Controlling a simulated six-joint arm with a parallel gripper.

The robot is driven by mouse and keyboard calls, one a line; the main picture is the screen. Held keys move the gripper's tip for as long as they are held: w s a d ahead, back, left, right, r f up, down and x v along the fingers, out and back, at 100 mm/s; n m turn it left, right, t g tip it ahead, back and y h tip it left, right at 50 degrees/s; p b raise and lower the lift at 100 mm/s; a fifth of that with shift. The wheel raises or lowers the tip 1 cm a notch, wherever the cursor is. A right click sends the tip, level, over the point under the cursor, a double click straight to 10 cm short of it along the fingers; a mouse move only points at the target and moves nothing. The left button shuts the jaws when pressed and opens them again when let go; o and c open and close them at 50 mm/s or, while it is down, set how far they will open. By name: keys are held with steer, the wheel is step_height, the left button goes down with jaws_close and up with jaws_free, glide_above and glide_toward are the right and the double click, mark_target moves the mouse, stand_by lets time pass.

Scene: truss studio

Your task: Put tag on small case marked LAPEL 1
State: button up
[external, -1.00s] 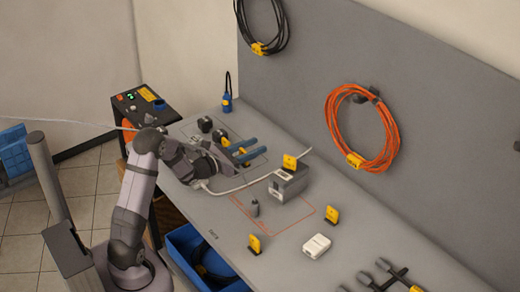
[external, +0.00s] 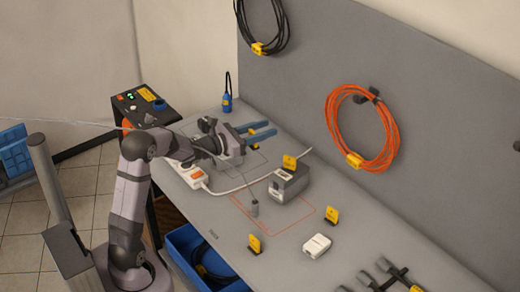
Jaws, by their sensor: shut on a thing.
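A small white case (external: 316,245) lies on the bench at the front right, well away from my gripper. No lettering is legible, so I cannot tell which case is LAPEL 1.
A grey box (external: 290,185) with a yellow marker on top stands mid-bench. Yellow markers (external: 332,215) (external: 254,243) stand nearby. A power strip (external: 187,173) and white cable lie left. Orange cable (external: 336,140) hangs behind.

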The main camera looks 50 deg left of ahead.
steer(key=w+d+m+g+h+b, duration=0.2)
steer(key=d+m+h, duration=0.3)
steer(key=d, duration=0.8)
steer(key=m+g+h+b, duration=0.4)
steer(key=m+g+h, duration=0.3)
steer(key=g+h, duration=0.2)
glide_above(317, 247)
steer(key=w+d, duration=0.3)
step_height(317, 247, down, 5)
steer(key=shift+s+a+f+p, duration=0.15)
steer(key=shift+f+p, duration=0.1)
steer(key=shift+f, duration=2.4)
steer(key=shift+s+a+f+p, duration=0.15)
steer(key=shift+f+p, duration=0.1)
steer(key=shift+f, duration=2.35)
steer(key=shift+w+f, duration=0.1)
steer(key=shift+f, duration=0.15)
steer(key=o, duration=1)
